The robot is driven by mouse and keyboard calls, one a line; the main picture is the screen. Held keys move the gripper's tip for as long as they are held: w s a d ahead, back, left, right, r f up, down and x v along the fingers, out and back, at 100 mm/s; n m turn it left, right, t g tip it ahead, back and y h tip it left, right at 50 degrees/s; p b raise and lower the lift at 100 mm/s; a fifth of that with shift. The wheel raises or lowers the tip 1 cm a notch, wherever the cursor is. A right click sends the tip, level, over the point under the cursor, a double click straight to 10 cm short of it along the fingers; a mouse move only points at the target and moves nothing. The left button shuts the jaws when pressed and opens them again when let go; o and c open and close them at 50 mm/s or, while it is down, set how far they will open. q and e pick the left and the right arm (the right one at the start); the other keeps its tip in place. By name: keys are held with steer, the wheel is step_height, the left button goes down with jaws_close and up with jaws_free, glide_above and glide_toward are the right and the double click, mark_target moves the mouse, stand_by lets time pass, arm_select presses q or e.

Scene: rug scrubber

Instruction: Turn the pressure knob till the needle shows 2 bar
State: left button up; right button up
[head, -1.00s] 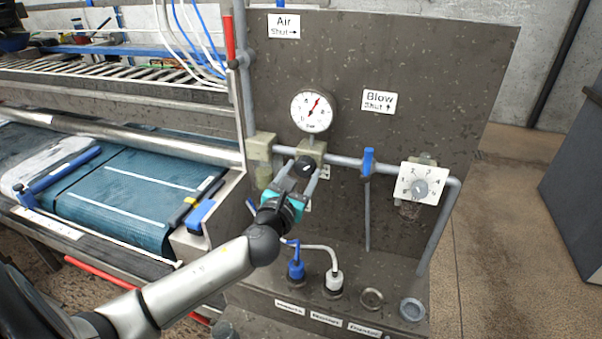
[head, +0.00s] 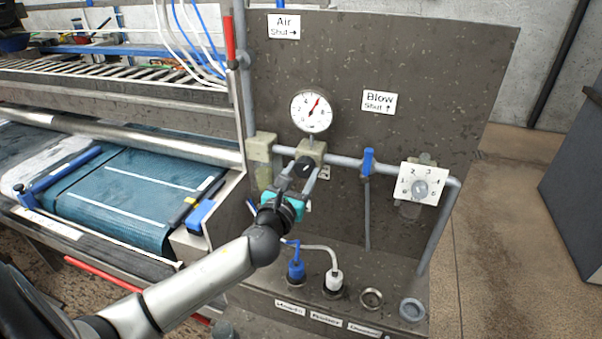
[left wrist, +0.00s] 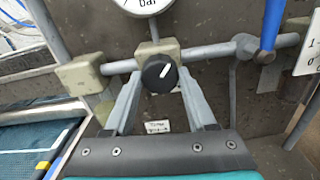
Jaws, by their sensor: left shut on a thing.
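The black pressure knob (head: 304,167) sits on a beige regulator block on the pipe, under the round white gauge (head: 311,111). My right gripper is not in view.
A blue-handled valve (head: 367,162) stands on the pipe to the right, with a white numbered dial (head: 421,186) beyond it. Blue (head: 296,270) and white (head: 334,280) hose plugs are below. The teal rug (head: 135,195) lies at left.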

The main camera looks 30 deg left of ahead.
arm_select(q)
steer(key=n, duration=1.1)
steer(key=shift+d+n+p, duration=0.1)
steer(key=shift+n+p, duration=0.3)
steer(key=n, duration=0.5)
steer(key=shift+r+p, duration=0.15)
steer(key=shift+p, duration=0.2)
steer(key=n+p, duration=0.1)
steer(key=n, duration=0.4)
steer(key=shift+n, duration=0.4)
steer(key=o, duration=1.4)
steer(key=shift+c, duration=0.2)
